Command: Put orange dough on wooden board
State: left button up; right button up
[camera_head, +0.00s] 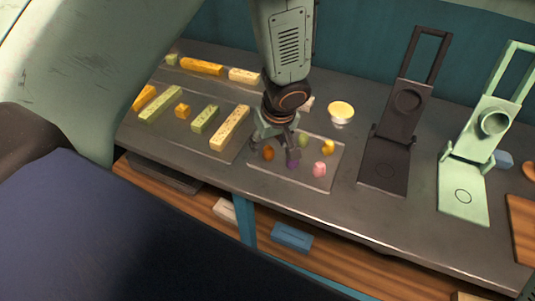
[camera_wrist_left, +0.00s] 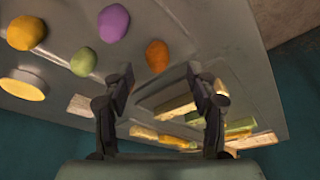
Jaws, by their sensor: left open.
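The orange dough (camera_head: 268,153) is a small lump at the left end of a clear tray (camera_head: 262,172) on the grey counter. My left gripper (camera_head: 276,147) points down over that end of the tray, open and empty. In the left wrist view the orange dough (camera_wrist_left: 157,56) lies beyond the gap between the open fingers (camera_wrist_left: 160,84), apart from them. A brown wooden board (camera_head: 520,230) shows at the right edge of the head view, partly cut off. My right gripper is not in view.
Purple (camera_head: 292,163), green (camera_head: 303,141), yellow (camera_head: 328,147) and pink (camera_head: 319,169) lumps share the tray. Dough bars (camera_head: 230,128) lie left. A yellow-topped cup (camera_head: 340,112) stands behind. Black (camera_head: 385,175) and green (camera_head: 463,205) hinged presses stand between the tray and the board.

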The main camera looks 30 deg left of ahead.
aim_at(269, 151)
pick_arm(q)
jog(key=x, duration=0.2)
jog(key=b+x, duration=0.1)
jog(key=shift+d+f, duration=0.25)
jog(key=shift+f, duration=0.1)
jog(key=shift+w+a+f, duration=0.2)
jog(key=shift+f, duration=0.15)
jog(key=shift+s+d+r, duration=0.1)
jog(key=shift+s+r, duration=0.05)
jog(key=shift+c, duration=1.3)
jog(key=c, duration=0.6)
jog(key=shift+c, duration=1.3)
jog(key=shift+r, duration=0.1)
